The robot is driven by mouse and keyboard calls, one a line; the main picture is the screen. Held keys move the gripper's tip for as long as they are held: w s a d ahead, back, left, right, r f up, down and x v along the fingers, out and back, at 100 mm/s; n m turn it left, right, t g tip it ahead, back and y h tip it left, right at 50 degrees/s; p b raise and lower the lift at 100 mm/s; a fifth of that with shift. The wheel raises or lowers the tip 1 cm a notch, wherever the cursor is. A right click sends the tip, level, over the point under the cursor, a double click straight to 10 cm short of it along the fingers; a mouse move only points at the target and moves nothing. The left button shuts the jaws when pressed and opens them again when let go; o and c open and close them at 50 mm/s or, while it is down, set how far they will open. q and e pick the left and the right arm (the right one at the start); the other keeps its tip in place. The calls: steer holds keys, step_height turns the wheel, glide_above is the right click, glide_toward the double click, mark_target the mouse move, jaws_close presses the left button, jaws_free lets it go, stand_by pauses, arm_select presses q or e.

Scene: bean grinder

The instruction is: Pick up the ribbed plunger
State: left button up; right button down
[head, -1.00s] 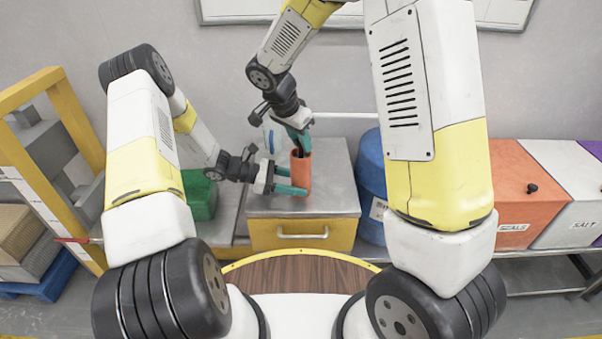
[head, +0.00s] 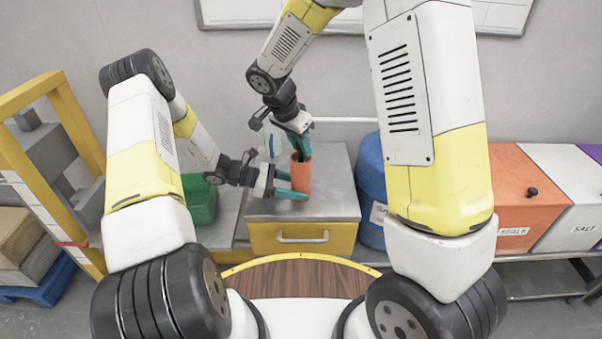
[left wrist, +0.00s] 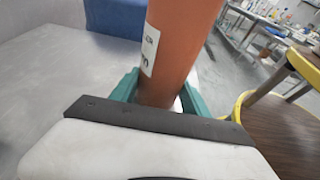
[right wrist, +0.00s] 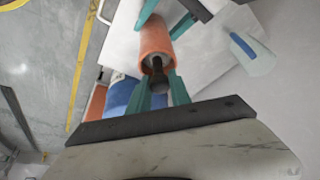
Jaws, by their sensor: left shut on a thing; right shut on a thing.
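An orange cylinder (head: 302,178) stands upright on the grey top of a small cabinet; it also fills the middle of the left wrist view (left wrist: 178,50). My left gripper (head: 300,193) is shut around its lower part from the left. The dark plunger (right wrist: 158,80) sticks out of the cylinder's open end in the right wrist view. My right gripper (right wrist: 160,88) comes from above, with its teal fingers shut on the plunger's dark end. The plunger's lower part is hidden inside the cylinder, and its ribs cannot be made out.
The cabinet (head: 345,190) has a yellow drawer front. A blue drum (head: 371,180) stands close to its right. A green bin (head: 199,200) is to the left, and a white item with blue trim (right wrist: 248,52) lies behind the cylinder. Orange and white bins (head: 528,215) stand farther right.

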step_height(320, 180, up, 18)
stand_by(0.5)
arm_select(q)
steer(key=o, duration=1.1)
steer(key=shift+c, duration=0.2)
